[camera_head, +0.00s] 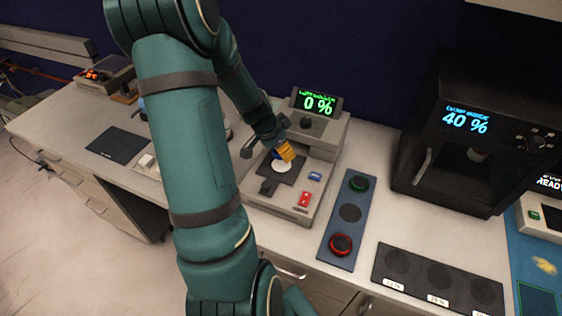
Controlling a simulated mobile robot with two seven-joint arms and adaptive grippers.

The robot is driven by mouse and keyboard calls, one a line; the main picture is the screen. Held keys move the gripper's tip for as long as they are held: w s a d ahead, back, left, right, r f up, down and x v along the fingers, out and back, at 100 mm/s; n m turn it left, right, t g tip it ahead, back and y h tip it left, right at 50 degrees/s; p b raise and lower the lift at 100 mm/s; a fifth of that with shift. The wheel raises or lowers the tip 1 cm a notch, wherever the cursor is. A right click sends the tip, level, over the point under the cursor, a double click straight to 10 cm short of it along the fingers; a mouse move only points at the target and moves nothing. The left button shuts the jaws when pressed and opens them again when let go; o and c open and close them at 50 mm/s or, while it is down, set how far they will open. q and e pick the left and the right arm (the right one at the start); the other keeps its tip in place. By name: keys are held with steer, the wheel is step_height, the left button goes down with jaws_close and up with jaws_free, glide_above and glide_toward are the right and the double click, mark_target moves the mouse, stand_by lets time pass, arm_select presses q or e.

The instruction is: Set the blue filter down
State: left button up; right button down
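My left gripper (286,151), with yellow fingertips, is low over the dark plate (268,176) of the grey machine in the middle of the bench. A small blue patch (277,156), which may be the blue filter, shows right at the fingertips. A white round piece (282,167) lies just below it on the plate. The fingers are small and partly hidden, so I cannot tell whether they grip the blue piece. My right gripper is not in view.
The machine's display (317,104) reads 0 %. A panel with green and red buttons (341,244) stands to its right. A black oven-like unit (470,150) reads 40 %. A dark strip with several round spots (438,278) lies at front right. A dark mat (118,145) lies left.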

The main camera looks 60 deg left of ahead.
mark_target(281, 165)
arm_select(q)
step_height(281, 165, down, 4)
steer(key=shift+s+b, duration=0.1)
steer(key=shift+b, duration=0.4)
steer(key=shift+f, duration=0.4)
steer(key=shift+f, duration=0.1)
steer(key=o, duration=1.1)
steer(key=shift+r, duration=0.35)
steer(key=p+v, duration=0.1)
steer(key=v, duration=1)
steer(key=shift+s+r, duration=0.2)
steer(key=shift+r, duration=0.05)
